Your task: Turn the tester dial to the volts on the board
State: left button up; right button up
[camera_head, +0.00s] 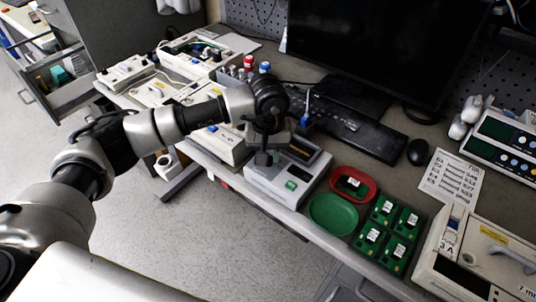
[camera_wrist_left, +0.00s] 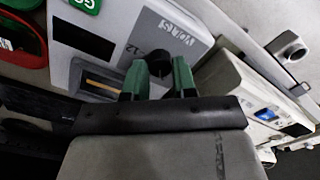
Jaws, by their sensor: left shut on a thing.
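The tester (camera_head: 287,183) is a pale box with a grey top and a small green label, at the table's front edge in the head view. In the left wrist view the tester (camera_wrist_left: 190,38) shows dark printing, partly legible as "12". Its dark dial (camera_wrist_left: 158,62) sits between the green fingertips. My left gripper (camera_head: 266,155) reaches down onto the tester from above, and in the wrist view my left gripper (camera_wrist_left: 158,75) is shut on the dial. A white printed card (camera_head: 452,178) lies on the table at right; its text is too small to read. My right gripper is not in view.
Right of the tester are a green round dish (camera_head: 333,214), a red dish (camera_head: 353,185) and a green tray (camera_head: 373,244) with several labelled items. A keyboard (camera_head: 350,130) and monitor (camera_head: 385,45) are behind. More devices (camera_head: 125,73) stand at left.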

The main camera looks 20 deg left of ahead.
pick_arm(q)
jog(key=shift+w+r+m+b, duration=0.15)
jog(key=shift+m+b, duration=2.5)
jog(key=shift+m, duration=0.25)
jog(key=o, duration=0.5)
jog(key=shift+r, duration=0.1)
jog(key=shift+o, duration=1.1)
jog(key=shift+r+p, duration=1.3)
jog(key=shift+r, duration=2.05)
